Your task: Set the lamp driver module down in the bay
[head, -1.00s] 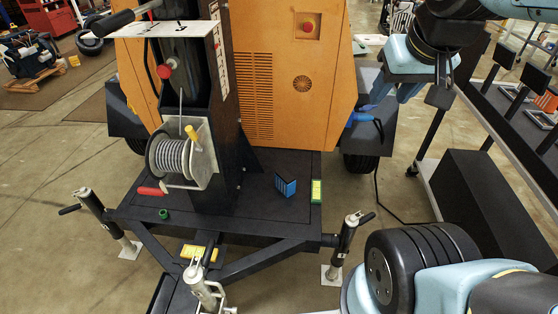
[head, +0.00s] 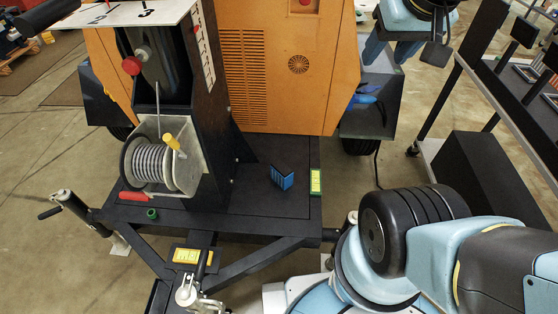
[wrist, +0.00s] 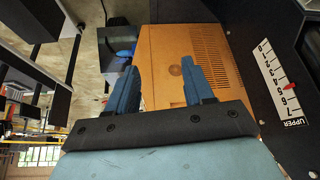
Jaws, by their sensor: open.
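My gripper (head: 391,56) hangs at the top right of the head view, beside the orange cabinet. In the wrist view my gripper (wrist: 162,70) has its two blue fingers apart with nothing between them. A small blue ribbed block with a dark side (head: 283,177) sits tilted on the black trailer deck (head: 245,210), well below and left of my gripper. It may be the lamp driver module, but I cannot tell for sure. I cannot make out which spot is the bay.
The orange cabinet (head: 285,85) stands behind the deck. A cable reel (head: 160,160) and black mast are at left. A green-yellow label (head: 316,181) is on the deck edge. A dark rack (head: 505,90) stands at right. A scale plate (wrist: 280,85) shows in the wrist view.

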